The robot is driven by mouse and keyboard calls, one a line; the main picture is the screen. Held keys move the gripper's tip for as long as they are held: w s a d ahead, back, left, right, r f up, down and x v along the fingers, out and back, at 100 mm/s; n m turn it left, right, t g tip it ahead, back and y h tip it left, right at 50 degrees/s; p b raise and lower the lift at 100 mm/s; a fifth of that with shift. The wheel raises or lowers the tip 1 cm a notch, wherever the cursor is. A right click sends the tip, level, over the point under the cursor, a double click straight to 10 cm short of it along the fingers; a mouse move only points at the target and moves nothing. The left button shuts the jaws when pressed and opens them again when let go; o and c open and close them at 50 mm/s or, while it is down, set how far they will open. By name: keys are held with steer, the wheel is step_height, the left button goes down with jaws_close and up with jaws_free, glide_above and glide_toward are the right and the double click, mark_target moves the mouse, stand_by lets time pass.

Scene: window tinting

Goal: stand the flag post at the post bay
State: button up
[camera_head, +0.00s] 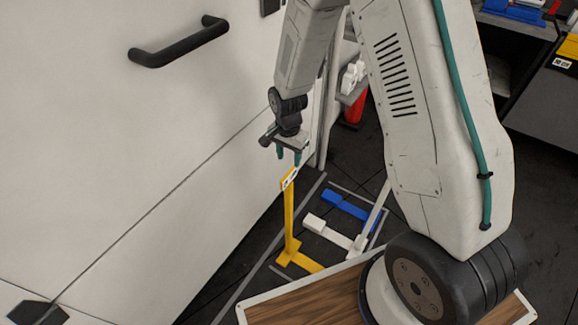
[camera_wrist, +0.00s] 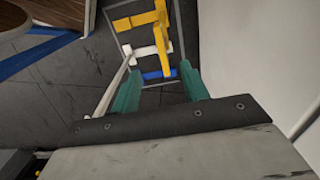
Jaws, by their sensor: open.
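A yellow post (camera_head: 289,215) stands upright on a yellow foot on the floor, with a pale, dark-marked tag at its top. My gripper (camera_head: 288,154) is open, pointing down, its teal fingertips just above the post's top in the head view. The wrist view shows the open gripper (camera_wrist: 158,85) with nothing between its fingers; the yellow post (camera_wrist: 161,20) lies beyond them. A grey-outlined floor area (camera_head: 350,188) holds the yellow foot, a white piece (camera_head: 328,231) and a blue piece (camera_head: 346,205). I cannot tell which of these is named the flag post.
A large white panel with a black handle (camera_head: 178,45) stands close on the left. A slim pale pole (camera_head: 377,209) rises beside the outlined area. A red object (camera_head: 354,108) and shelving are behind. A wood-topped surface (camera_head: 290,305) is in front.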

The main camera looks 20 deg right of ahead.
steer(key=s+d+r+n, duration=0.15)
steer(key=s+r, duration=0.35)
steer(key=r, duration=0.7)
steer(key=s+d+r+n, duration=0.1)
steer(key=s+r+n, duration=0.25)
steer(key=r, duration=0.75)
steer(key=s+d+r+n, duration=0.1)
steer(key=s+r+n, duration=0.2)
steer(key=s, duration=0.7)
steer(key=s+d+r+n+t, duration=0.1)
steer(key=s+r+n, duration=0.1)
steer(key=s+r, duration=0.6)
steer(key=s, duration=0.3)
steer(key=shift+n, duration=0.4)
